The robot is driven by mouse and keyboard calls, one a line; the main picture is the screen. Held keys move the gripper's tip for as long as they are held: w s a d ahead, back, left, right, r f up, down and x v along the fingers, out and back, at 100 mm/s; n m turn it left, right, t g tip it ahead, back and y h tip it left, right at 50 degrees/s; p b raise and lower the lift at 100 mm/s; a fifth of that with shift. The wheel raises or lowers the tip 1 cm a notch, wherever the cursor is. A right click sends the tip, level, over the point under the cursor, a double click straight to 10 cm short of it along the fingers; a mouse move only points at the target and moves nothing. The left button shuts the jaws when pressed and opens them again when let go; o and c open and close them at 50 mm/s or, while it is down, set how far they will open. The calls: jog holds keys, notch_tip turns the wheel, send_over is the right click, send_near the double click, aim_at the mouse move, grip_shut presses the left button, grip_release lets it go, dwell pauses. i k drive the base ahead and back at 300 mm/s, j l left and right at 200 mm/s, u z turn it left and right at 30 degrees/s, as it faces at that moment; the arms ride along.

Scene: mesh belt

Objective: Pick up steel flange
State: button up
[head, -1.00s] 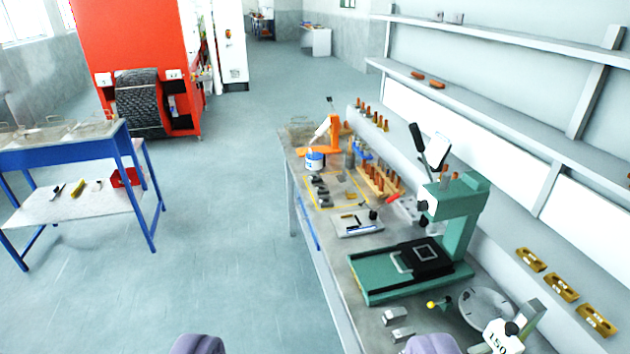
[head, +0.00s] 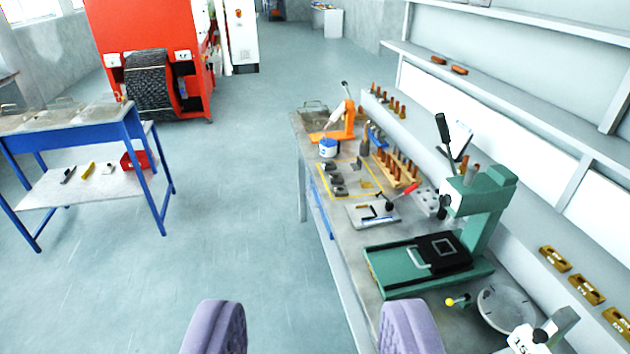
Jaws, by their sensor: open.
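My gripper (head: 314,328) shows at the bottom edge as two purple padded fingers, wide apart and with nothing between them. It is in front of the near left side of the workbench (head: 345,262). Several small dark grey metal parts (head: 338,180) lie inside a yellow outline on the bench, well ahead of my gripper. They are too small to tell whether one is the steel flange. A round grey disc (head: 503,308) with marks lies at the near right of the bench, apart from my gripper, and I cannot tell if it is a flange.
A green press (head: 478,215) stands on the bench, with a white tray (head: 362,220) and an orange tool (head: 346,122) farther back. A wooden rack (head: 395,172) lines the wall side. A blue table (head: 135,128) and red machine (head: 150,30) stand left. Floor between is clear.

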aim_at(328, 167)
jog(key=i+u, duration=0.35)
jog(key=i, duration=1.7)
jog(key=i+j+z, duration=0.15)
jog(key=i, duration=0.35)
jog(key=i+j+z, duration=0.15)
jog(key=i, duration=0.35)
jog(key=i+j+z, duration=0.15)
jog(key=i, duration=0.35)
jog(key=i+j+z, duration=0.85)
jog(key=i+l, duration=0.1)
jog(key=i, duration=0.05)
